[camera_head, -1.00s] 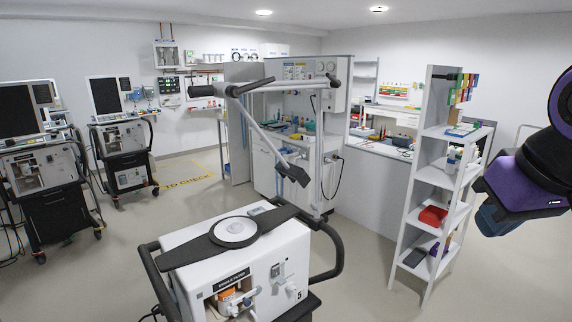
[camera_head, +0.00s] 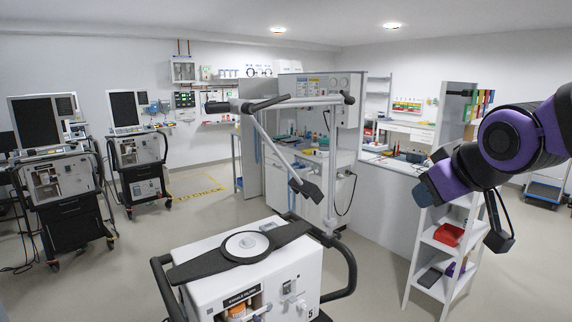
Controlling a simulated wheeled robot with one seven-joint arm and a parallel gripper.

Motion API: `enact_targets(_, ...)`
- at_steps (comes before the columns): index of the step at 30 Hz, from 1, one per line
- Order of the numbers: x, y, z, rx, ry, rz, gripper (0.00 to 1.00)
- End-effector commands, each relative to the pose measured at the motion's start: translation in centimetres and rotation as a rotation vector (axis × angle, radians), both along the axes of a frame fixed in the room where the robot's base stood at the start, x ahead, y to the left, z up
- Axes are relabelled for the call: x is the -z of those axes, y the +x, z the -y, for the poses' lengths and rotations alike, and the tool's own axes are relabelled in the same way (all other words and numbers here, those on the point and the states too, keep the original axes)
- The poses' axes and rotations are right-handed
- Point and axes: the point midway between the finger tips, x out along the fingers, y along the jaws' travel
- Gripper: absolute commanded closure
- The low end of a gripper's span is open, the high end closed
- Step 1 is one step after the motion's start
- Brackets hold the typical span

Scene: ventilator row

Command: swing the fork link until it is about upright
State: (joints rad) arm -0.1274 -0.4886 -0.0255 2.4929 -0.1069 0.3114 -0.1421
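The nearest ventilator stands at the front centre with a white body (camera_head: 245,262) and a dark strap-like part with a round white disc on top. A grey support arm rises from it. A diagonal grey link (camera_head: 275,150), which appears to be the fork link, slopes down rightward from the horizontal top bar (camera_head: 290,103) to a dark block (camera_head: 306,190). It is tilted, not upright. My purple arm comes in from the right. A dark hooked part below it looks like my gripper (camera_head: 499,238); its fingers cannot be told apart. It is well right of the link, apart from it.
A white open shelf (camera_head: 428,240) with a red bin (camera_head: 449,234) stands right, partly behind my arm. Two more ventilators stand at left, the nearer one with a dark screen (camera_head: 36,122). A grey partition (camera_head: 385,200) stands behind. Floor between is open.

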Motion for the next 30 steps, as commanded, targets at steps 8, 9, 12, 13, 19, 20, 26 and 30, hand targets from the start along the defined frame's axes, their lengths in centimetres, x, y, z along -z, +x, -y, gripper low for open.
enact_targets(8, 0.3, 9.3, -6.0, -0.260, -0.095, 0.312, 0.62)
enact_targets(9, 0.4, 10.4, -7.0, -0.297, -0.104, 0.360, 0.62)
enact_targets(12, 0.8, 12.5, -9.9, -0.391, -0.123, 0.478, 0.62)
enact_targets(13, 0.9, 13.1, -10.8, -0.418, -0.128, 0.513, 0.62)
enact_targets(19, 1.7, 15.1, -15.7, -0.562, -0.134, 0.718, 0.62)
enact_targets(20, 1.8, 15.3, -16.2, -0.577, -0.134, 0.740, 0.62)
enact_targets(26, 2.1, 15.6, -18.1, -0.626, -0.128, 0.825, 0.62)
enact_targets(30, 2.0, 16.4, -18.7, -0.629, -0.128, 0.833, 0.62)
